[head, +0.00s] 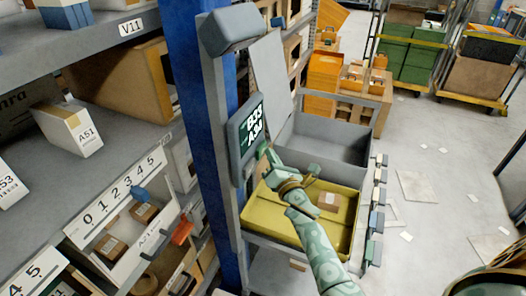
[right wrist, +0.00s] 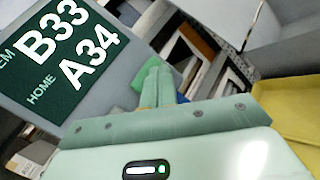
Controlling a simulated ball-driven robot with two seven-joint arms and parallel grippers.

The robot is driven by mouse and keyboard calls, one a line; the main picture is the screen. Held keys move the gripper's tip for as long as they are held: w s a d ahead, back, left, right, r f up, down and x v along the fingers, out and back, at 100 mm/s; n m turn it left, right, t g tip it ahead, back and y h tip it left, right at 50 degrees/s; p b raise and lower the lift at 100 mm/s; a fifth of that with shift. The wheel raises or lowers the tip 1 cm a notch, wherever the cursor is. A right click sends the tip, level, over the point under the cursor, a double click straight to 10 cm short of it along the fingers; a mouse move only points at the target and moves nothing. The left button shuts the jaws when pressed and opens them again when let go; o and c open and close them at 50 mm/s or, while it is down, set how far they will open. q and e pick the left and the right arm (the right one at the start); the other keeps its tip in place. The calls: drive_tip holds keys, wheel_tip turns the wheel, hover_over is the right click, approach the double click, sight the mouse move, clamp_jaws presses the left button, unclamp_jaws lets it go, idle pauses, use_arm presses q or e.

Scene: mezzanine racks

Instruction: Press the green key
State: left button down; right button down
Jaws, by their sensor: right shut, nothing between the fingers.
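A grey panel (head: 235,150) with a dark green screen (head: 252,125) reading B33 and A34 is fixed by the blue post. The screen is large in the right wrist view (right wrist: 62,50). I cannot tell whether the tips touch the key. My left gripper is not in view.
A yellow tote (head: 345,225) with a small brown box (head: 329,201) is below my right forearm, with a grey tote (head: 340,135) behind. A blue post (head: 185,80) and grey shelves stand left. Open floor (head: 425,170) lies right.

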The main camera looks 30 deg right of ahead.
drive_tip(key=shift+w+a+b, duration=0.3)
drive_tip(key=shift+w, duration=0.05)
idle(0.7)
drive_tip(key=shift+s+d, duration=0.1)
idle(0.4)
drive_tip(key=shift+s+d, duration=0.5)
drive_tip(key=shift+s, duration=0.1)
drive_tip(key=shift+s+d+p, duration=0.75)
drive_tip(key=shift+s+d, duration=0.85)
drive_tip(key=shift+s, duration=0.3)
